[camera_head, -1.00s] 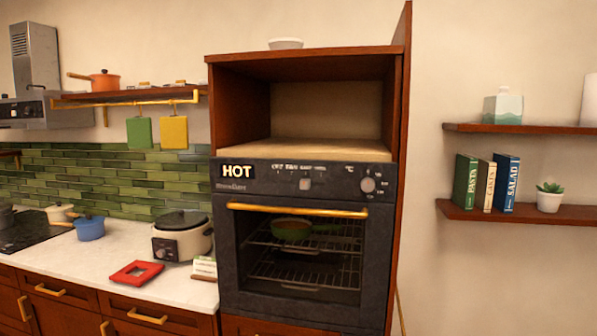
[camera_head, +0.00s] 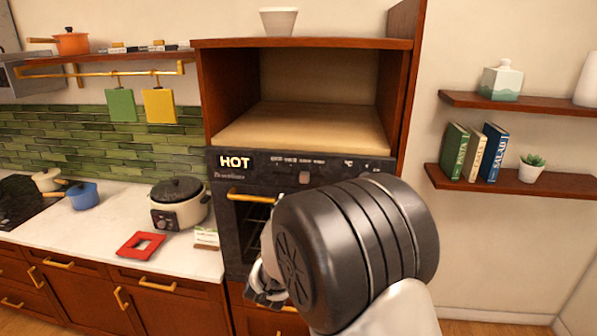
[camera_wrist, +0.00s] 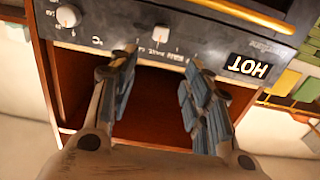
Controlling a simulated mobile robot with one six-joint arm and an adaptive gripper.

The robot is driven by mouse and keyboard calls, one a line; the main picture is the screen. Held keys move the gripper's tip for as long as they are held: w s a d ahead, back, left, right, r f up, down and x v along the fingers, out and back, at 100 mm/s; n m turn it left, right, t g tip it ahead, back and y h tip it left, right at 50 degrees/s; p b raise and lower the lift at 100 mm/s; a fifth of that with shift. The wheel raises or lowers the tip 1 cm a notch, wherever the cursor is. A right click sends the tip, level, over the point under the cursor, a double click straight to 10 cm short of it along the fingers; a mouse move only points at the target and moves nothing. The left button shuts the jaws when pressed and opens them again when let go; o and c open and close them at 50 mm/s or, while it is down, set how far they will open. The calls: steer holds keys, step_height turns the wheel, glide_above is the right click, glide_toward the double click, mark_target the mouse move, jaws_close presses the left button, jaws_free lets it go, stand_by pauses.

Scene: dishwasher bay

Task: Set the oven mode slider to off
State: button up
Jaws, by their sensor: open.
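The oven (camera_head: 230,215) is dark and built into a wooden cabinet, with a lit HOT sign (camera_head: 235,162) on its panel. The mode slider (camera_head: 304,178) is a small pale knob under a row of small labels that I cannot read clearly. In the wrist view, which is upside down, the slider (camera_wrist: 161,33) stands just beyond and between my fingertips, apart from them. My gripper (camera_wrist: 162,62) is open and empty. In the head view my gripper (camera_head: 262,288) is partly hidden behind my arm, low in front of the oven door.
A round white knob (camera_wrist: 67,15) sits on the same panel, to the left in the wrist view. The gold door handle (camera_head: 250,197) runs below the panel. A cooker (camera_head: 178,208) and red frame (camera_head: 140,245) lie on the counter to the left. The niche above the oven is empty.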

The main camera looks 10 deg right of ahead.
mark_target(304, 177)
steer(key=p+x, duration=0.2)
steer(key=x, duration=1.4)
steer(key=shift+w+d, duration=0.1)
steer(key=shift+w, duration=0.1)
steer(key=shift+f, duration=0.1)
jaws_close()
